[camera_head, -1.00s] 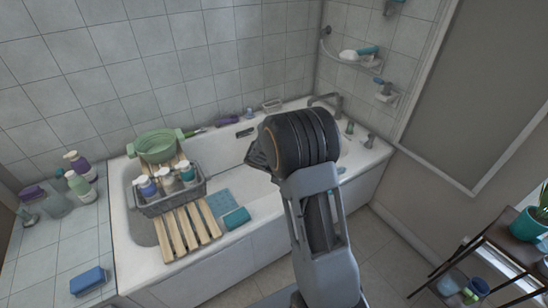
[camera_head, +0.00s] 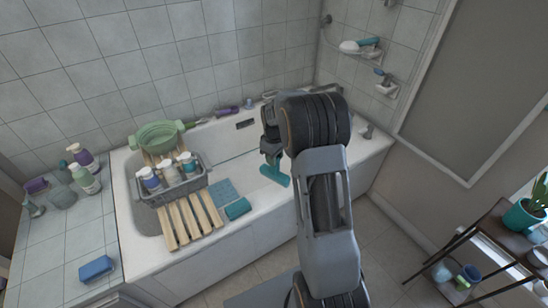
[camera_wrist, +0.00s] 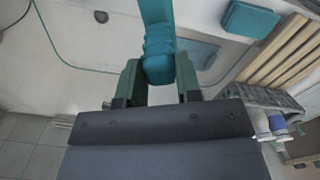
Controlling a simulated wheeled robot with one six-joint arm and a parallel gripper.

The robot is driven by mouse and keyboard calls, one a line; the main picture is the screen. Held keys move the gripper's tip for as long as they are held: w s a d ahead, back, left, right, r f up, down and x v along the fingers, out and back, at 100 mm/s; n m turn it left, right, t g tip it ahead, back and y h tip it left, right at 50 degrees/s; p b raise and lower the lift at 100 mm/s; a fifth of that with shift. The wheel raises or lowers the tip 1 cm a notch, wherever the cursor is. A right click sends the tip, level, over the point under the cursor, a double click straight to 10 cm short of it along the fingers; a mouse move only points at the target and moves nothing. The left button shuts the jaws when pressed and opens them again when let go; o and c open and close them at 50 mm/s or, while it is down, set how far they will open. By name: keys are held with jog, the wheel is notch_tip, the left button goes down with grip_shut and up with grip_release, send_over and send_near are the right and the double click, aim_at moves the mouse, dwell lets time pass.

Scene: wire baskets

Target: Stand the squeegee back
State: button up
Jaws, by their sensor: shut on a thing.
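The teal squeegee (camera_head: 275,175) hangs from my gripper (camera_head: 270,153) over the bathtub's near side in the head view. Its wide end points down and to the right. In the wrist view its ribbed teal handle (camera_wrist: 158,50) sits between the two fingers of my gripper (camera_wrist: 158,80), which are shut on it. The far end of the squeegee runs out of the top of the wrist view. My arm hides part of the tub behind it.
A wooden slatted rack (camera_head: 190,220) spans the white bathtub (camera_head: 250,215), bearing a grey basket (camera_head: 150,195) of bottles and a green bowl (camera_head: 158,135). A teal sponge (camera_head: 238,208) lies on the near rim. A shelf with a plant (camera_head: 522,215) stands at right.

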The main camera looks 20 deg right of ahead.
aim_at(275, 169)
jog(key=shift+r, duration=0.15)
jog(key=shift+f+b, duration=1.6)
jog(key=shift+f, duration=1.95)
dwell(0.3)
jog(key=o, duration=0.9)
jog(key=shift+r, duration=0.25)
jog(key=shift+r+p, duration=2.85)
jog(key=shift+r, duration=0.95)
jog(key=shift+r, duration=0.1)
